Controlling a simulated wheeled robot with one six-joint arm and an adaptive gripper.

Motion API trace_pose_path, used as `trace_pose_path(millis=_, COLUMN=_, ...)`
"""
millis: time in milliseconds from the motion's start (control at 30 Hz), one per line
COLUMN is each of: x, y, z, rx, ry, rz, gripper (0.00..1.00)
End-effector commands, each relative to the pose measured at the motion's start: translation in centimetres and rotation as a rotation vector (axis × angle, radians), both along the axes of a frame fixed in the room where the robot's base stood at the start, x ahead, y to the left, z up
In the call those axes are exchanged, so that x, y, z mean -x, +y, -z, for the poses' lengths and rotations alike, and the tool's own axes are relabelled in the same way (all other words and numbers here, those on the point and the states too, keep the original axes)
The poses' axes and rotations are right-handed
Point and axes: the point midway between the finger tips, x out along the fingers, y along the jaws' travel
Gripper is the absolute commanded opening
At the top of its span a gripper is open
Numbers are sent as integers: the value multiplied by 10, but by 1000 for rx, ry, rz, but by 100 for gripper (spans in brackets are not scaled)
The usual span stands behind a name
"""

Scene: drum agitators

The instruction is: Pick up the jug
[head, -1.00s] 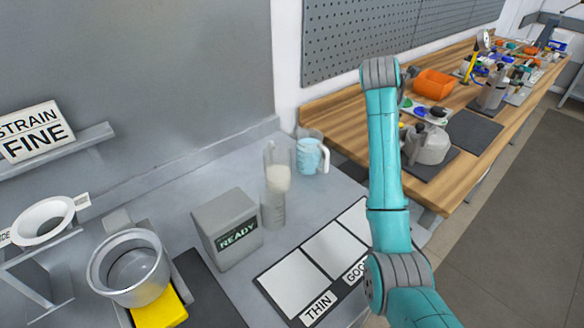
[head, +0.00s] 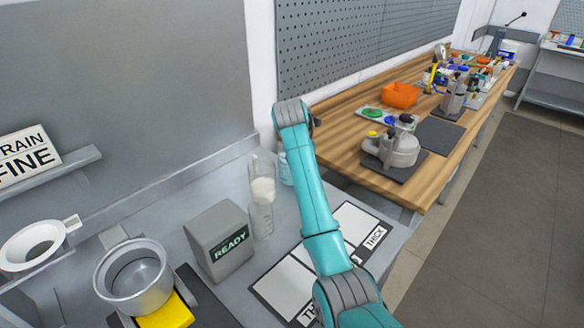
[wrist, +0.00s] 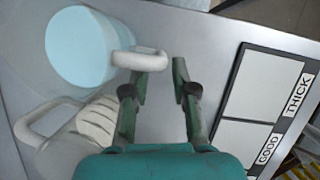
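The jug (wrist: 78,48) is clear with light blue contents, at the upper left of the wrist view. Its white handle (wrist: 145,61) points right, with its outer end by my left fingertip. In the head view the jug (head: 285,168) is mostly hidden behind my arm. My gripper (wrist: 160,76) is open, its two fingers apart with bare bench between them. I cannot tell whether the left finger touches the handle. The gripper's fingers are not visible in the head view.
A clear vessel with cream contents (head: 263,192) stands left of the jug, close to it; it has a handle in the wrist view (wrist: 48,122). A grey READY box (head: 217,243) stands nearer. A panel marked THICK and GOOD (wrist: 253,108) lies flat right of my fingers.

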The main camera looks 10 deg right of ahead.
Motion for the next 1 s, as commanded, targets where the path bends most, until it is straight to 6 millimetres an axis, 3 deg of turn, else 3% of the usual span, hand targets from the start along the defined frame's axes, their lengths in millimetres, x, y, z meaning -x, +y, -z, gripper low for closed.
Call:
trace_pose_path(millis=300, x=-12, y=-12, z=37, rx=1, ry=1, rz=0, gripper=27)
trace_pose_path(millis=600, x=-13, y=-13, z=41, rx=0, ry=0, rz=0, gripper=27)
trace_pose_path(millis=733, x=-13, y=-13, z=41, rx=0, ry=0, rz=0, gripper=0)
trace_pose_path(millis=1000, x=-14, y=-13, z=40, rx=1, ry=-3, rz=1, gripper=0)
